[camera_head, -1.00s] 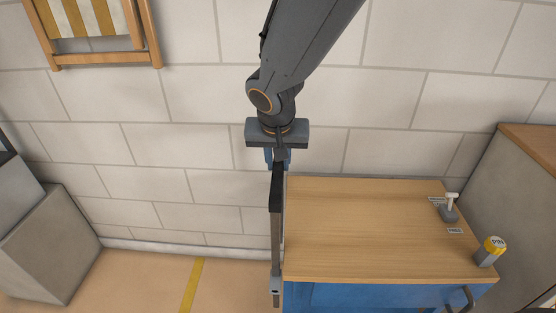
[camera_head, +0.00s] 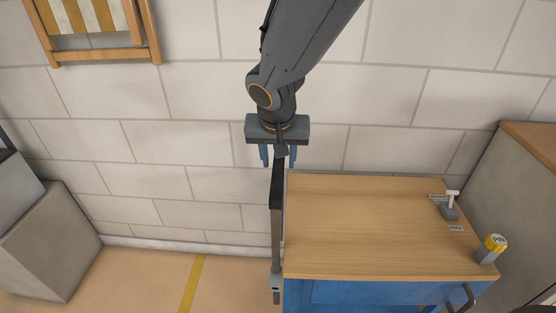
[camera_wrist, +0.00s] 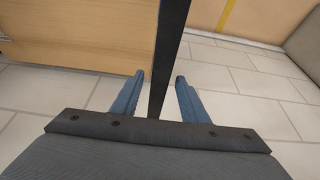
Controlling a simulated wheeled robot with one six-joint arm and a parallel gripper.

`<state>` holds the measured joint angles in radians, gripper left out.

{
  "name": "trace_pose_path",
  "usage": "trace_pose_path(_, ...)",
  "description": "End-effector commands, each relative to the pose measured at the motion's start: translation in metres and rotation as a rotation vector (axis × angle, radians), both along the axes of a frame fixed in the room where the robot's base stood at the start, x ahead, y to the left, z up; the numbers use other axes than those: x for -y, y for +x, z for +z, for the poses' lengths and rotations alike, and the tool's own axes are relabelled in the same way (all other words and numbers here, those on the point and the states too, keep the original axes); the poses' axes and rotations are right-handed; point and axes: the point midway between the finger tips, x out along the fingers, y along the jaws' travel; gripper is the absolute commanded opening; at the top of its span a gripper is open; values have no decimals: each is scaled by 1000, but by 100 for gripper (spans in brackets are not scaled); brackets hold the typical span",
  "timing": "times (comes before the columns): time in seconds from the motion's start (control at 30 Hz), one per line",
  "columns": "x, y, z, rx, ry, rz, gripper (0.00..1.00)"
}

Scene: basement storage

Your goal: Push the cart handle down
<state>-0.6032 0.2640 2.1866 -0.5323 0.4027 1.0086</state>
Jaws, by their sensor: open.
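The cart has a wooden top (camera_head: 350,225) and a blue body (camera_head: 390,295). Its handle (camera_head: 277,215) is a dark and grey bar along the cart's left side. My gripper (camera_head: 279,158) is open at the far end of the handle, near the wall, with its blue fingers spread to either side. In the wrist view, the dark handle bar (camera_wrist: 170,45) runs between the open fingers of my gripper (camera_wrist: 160,77), with a gap visible on each side. The wooden top also shows in the wrist view (camera_wrist: 85,35). My gripper hides the handle's far tip in the head view.
A small lever (camera_head: 450,205) and a yellow-capped post marked PIN (camera_head: 491,249) stand at the cart's right side. A grey cabinet (camera_head: 520,215) is at the right, and grey boxes (camera_head: 45,240) at the left. The floor (camera_head: 140,280) left of the cart is clear.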

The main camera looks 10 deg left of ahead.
Motion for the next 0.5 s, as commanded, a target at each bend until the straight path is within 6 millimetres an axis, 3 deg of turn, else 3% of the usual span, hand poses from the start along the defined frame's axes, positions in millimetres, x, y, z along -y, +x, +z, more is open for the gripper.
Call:
trace_pose_path(0.3, 0, -19, 48, 1, 2, 1, 41)
trace_pose_path(0.5, 1, -27, 63, -1, 1, 0, 41)
